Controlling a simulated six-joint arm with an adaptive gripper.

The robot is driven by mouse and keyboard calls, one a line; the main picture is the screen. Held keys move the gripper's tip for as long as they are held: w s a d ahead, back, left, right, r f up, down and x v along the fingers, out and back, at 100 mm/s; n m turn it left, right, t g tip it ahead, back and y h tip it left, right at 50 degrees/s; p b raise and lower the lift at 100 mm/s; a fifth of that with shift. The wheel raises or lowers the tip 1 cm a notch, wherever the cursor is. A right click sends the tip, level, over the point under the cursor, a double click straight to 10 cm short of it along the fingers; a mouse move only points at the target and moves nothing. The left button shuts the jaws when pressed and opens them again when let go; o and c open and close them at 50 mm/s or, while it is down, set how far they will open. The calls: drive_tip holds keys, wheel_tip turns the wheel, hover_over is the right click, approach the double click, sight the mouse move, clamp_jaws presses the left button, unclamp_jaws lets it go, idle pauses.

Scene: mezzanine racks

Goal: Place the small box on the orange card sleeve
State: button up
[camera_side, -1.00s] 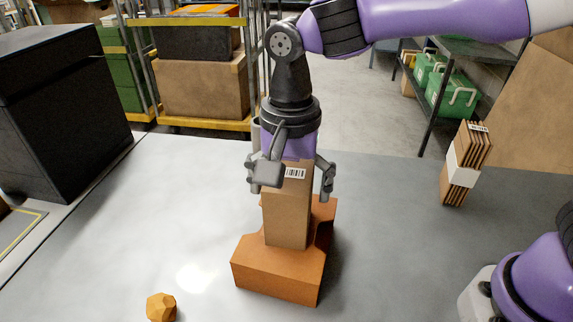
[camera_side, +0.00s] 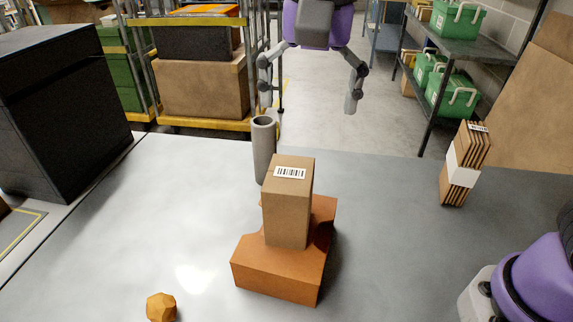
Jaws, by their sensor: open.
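The small box (camera_side: 287,208) is a tan cardboard carton with a barcode label on its top. It stands upright on the orange card sleeve (camera_side: 278,276), which lies on the grey table. The box covers part of the sleeve's top. My gripper (camera_side: 309,95) is at the top of the view, high above the box and apart from it. Its fingers are spread wide and hold nothing.
A grey tube (camera_side: 263,150) stands just behind the box. An orange-yellow faceted ball (camera_side: 161,307) lies at the front left. A banded stack of cardboard (camera_side: 465,165) stands at the right. A large black case (camera_side: 62,110) is at the left.

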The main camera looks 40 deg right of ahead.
drive_tip(key=s+d+f+n+t, duration=0.2)
drive_tip(key=s+d+f+n, duration=0.2)
drive_tip(key=d, duration=0.4)
drive_tip(key=s+d+f+n+t, duration=0.3)
drive_tip(key=s+d+f+n, duration=0.1)
drive_tip(key=d, duration=0.4)
drive_tip(key=shift+s, duration=0.6)
